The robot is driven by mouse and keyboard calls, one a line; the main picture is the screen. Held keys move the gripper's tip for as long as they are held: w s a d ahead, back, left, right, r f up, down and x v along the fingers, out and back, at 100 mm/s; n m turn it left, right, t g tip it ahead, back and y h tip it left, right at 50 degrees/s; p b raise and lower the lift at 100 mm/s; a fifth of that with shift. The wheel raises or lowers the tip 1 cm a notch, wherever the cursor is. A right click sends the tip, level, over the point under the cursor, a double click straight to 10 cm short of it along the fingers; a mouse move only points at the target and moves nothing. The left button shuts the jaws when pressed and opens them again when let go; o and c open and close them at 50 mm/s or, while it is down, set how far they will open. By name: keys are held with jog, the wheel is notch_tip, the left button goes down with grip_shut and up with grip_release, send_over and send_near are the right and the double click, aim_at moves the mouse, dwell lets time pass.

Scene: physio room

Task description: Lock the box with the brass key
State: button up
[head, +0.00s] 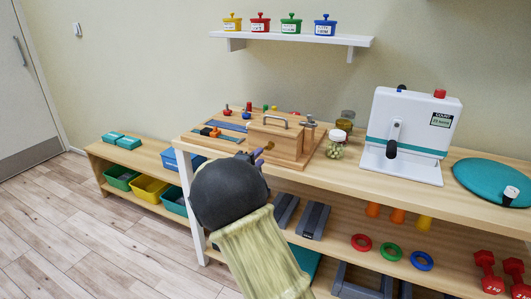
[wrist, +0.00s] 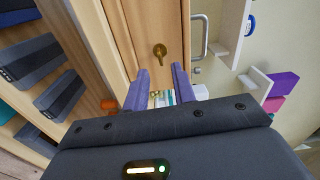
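The wooden box (head: 283,141) stands on the bench with a metal handle (head: 275,118) along its top. In the wrist view its wooden front (wrist: 118,30) fills the upper middle. The brass key (wrist: 159,51) is at the lock on that front; how deep it sits and its exact turn are hard to tell. My gripper (wrist: 160,69) is open, its two purple fingers apart with nothing between them. The key is just beyond the fingertips, roughly centred between them. In the head view my arm hides part of the bench, and my gripper (head: 258,155) is close to the box front.
To the right on the bench stand jars (head: 337,142), a white machine with a lever (head: 409,135) and a teal disc (head: 492,181). Grey blocks (head: 313,218) and coloured rings (head: 390,251) lie on the shelf below. A wall shelf (head: 290,37) holds several small pots.

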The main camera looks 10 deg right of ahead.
aim_at(269, 147)
jog(key=x, duration=0.5)
jog(key=shift+w+d, duration=0.25)
jog(key=shift+w, duration=0.1)
grip_shut()
